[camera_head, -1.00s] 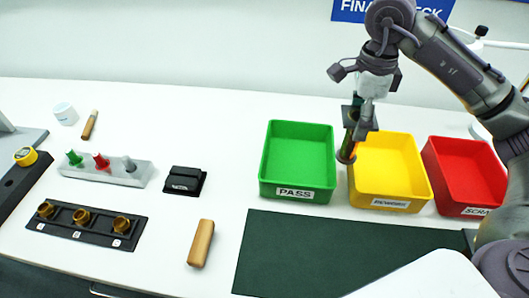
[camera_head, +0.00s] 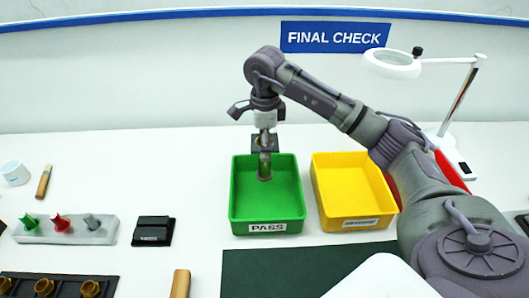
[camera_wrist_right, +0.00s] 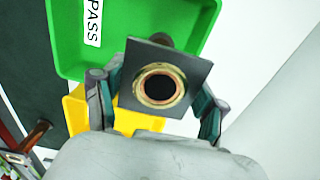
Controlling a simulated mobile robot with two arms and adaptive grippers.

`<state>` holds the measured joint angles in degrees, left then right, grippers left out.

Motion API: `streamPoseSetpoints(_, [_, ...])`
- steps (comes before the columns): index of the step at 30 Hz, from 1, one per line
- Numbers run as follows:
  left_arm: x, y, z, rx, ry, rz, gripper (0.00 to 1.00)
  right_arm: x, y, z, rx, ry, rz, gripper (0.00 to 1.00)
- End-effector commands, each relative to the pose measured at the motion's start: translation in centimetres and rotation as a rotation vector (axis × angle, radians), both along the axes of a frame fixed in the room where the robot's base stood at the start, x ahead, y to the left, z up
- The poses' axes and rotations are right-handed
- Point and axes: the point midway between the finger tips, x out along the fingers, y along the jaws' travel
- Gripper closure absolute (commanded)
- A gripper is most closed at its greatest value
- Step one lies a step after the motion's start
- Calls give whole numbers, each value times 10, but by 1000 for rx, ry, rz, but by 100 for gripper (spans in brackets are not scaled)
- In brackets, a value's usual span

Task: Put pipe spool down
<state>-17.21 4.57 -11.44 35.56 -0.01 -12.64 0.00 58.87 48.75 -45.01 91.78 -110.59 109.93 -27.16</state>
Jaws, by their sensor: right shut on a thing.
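The pipe spool (camera_head: 265,165) is a short, dull metallic pipe with a dark square flange at its top. My right gripper (camera_head: 265,138) is shut on it near the flange and holds it upright over the green PASS tray (camera_head: 267,228). Its lower end shows against the tray's inside; I cannot tell whether it touches the floor. In the right wrist view, the spool's square flange (camera_wrist_right: 184,76) with its brass-coloured ring and dark bore sits between the two fingers (camera_wrist_right: 157,100). The green tray (camera_wrist_right: 125,63) lies beyond it. My left gripper is not in view.
A yellow tray (camera_head: 357,223) stands right of the green one; a red tray (camera_head: 452,170) is mostly behind my arm. A magnifier lamp (camera_head: 393,66) stands at the back right. A rack with coloured pegs (camera_head: 65,236) and a black block (camera_head: 153,231) are at left.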

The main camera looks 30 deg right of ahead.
Motion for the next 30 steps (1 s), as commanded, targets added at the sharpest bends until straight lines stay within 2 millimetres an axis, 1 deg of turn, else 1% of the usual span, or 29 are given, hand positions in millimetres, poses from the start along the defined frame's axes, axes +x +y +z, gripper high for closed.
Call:
streamPoseSetpoints(2, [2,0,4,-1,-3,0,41,1,1,-4,0,0,0,93])
streamPoseSetpoints(9, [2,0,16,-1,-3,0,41,0,1,-35,1,1,0,93])
streamPoseSetpoints(12, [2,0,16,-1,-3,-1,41,1,0,-39,0,-4,0,93])
streamPoseSetpoints(18, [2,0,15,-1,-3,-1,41,1,0,-40,0,-4,0,93])
streamPoseSetpoints(22, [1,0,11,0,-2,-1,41,1,0,-44,0,-4,0,93])
streamPoseSetpoints(23, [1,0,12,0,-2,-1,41,1,0,-44,-1,-1,0,25])
streamPoseSetpoints(24, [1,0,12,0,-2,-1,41,0,0,-44,-1,-1,0,19])
streamPoseSetpoints(27, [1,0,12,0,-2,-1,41,0,0,-44,-1,-1,0,4])
streamPoseSetpoints(30, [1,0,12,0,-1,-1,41,0,0,-43,-1,-1,0,4])
